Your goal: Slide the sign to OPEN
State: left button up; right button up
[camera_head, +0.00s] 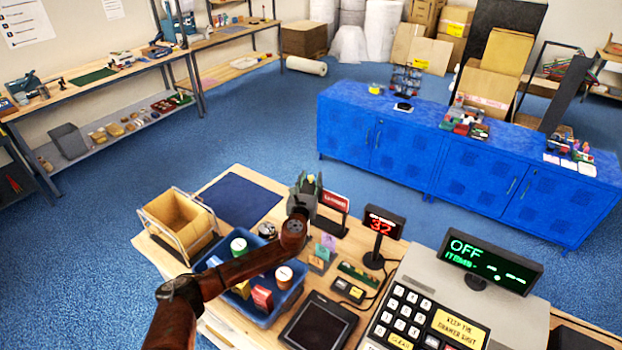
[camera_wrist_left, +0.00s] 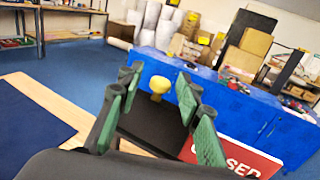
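The sign (camera_head: 335,201) is a small red panel on a black stand, at the back edge of the counter in the head view. In the left wrist view the red panel (camera_wrist_left: 232,158) shows part of the word CLOSED in white. A yellow knob (camera_wrist_left: 159,85) stands on the sign's black part (camera_wrist_left: 152,127). My left gripper (camera_head: 309,180) is just left of the red panel in the head view. Its green fingers (camera_wrist_left: 157,84) are open, with the knob showing between them; contact cannot be told. The gripper hides part of the sign. My right gripper is not in view.
A blue mat (camera_head: 238,199) lies bare at left.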

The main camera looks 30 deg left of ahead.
pick_arm(q)
jog(key=shift+w, duration=0.3)
jog(key=shift+a, duration=0.1)
jog(key=shift+c, duration=0.6)
grip_shut()
